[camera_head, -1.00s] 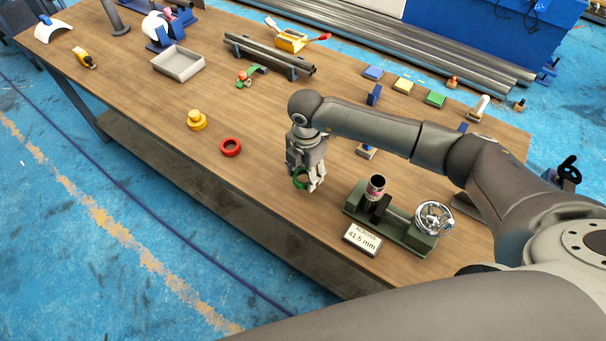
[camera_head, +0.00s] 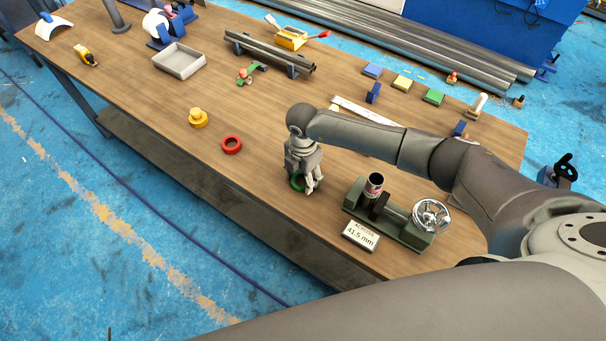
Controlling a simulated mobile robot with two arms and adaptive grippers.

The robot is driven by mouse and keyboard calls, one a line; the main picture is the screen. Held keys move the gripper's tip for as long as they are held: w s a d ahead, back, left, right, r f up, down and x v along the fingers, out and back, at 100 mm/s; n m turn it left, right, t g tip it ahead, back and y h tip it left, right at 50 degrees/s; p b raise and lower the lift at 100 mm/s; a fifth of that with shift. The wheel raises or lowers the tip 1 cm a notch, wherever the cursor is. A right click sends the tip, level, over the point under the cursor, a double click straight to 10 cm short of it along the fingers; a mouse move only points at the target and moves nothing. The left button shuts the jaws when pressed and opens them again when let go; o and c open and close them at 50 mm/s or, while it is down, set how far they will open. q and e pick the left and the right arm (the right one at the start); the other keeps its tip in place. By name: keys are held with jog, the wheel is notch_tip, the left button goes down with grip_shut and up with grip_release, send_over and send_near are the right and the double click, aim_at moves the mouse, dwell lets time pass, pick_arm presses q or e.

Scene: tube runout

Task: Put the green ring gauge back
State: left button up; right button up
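The green ring gauge (camera_head: 297,183) is at the fingertips of my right gripper (camera_head: 304,184), low over the front part of the table (camera_head: 262,205). The fingers cover part of it. The gripper looks shut on the ring; whether the ring touches the tabletop I cannot tell. The red ring gauge (camera_head: 231,145) lies flat on the table to the left. A yellow stepped piece (camera_head: 198,118) sits farther left. My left gripper is out of view.
A green fixture (camera_head: 406,235) with a chrome handwheel (camera_head: 431,215) and an upright tube (camera_head: 374,183) stands right of the gripper. A sign reading 41.5 mm (camera_head: 361,236) is in front of it. Bare tabletop lies between the red ring and the gripper.

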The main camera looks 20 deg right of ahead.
jog(key=o, duration=0.3)
jog(key=shift+r, duration=0.15)
